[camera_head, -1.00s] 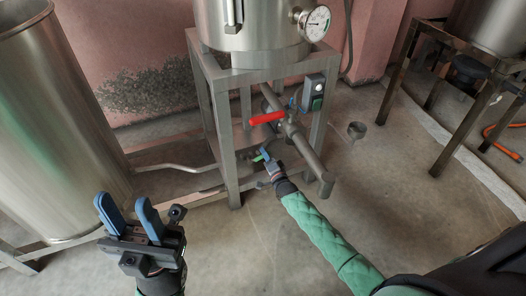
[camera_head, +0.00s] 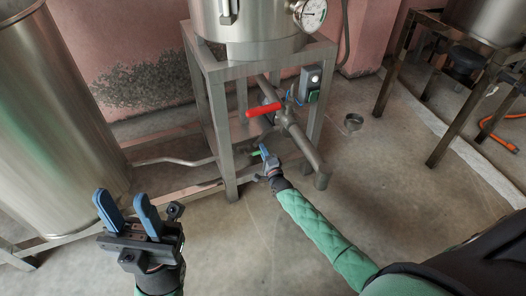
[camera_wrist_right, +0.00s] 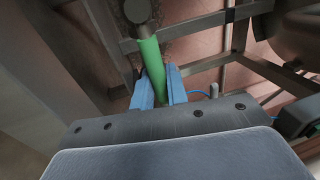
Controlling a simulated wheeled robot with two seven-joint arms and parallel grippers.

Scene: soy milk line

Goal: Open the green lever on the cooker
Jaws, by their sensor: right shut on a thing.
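The cooker (camera_head: 262,24) is a steel vessel with a dial on a steel frame. A red lever (camera_head: 264,109) sits on the pipework under it. The green lever (camera_wrist_right: 152,67) shows large in the right wrist view, between the blue fingers of my right gripper (camera_wrist_right: 157,88). In the head view the right gripper (camera_head: 268,160) is low at the front of the frame, shut on the green lever, which is mostly hidden there. My left gripper (camera_head: 126,214) is open and empty at the lower left, with blue fingers apart.
A large steel tank (camera_head: 55,130) stands at the left. A steel outlet pipe (camera_head: 303,146) sticks out close to my right gripper. A second steel stand (camera_head: 447,107) is at the right. A small metal cup (camera_head: 353,122) is on the floor.

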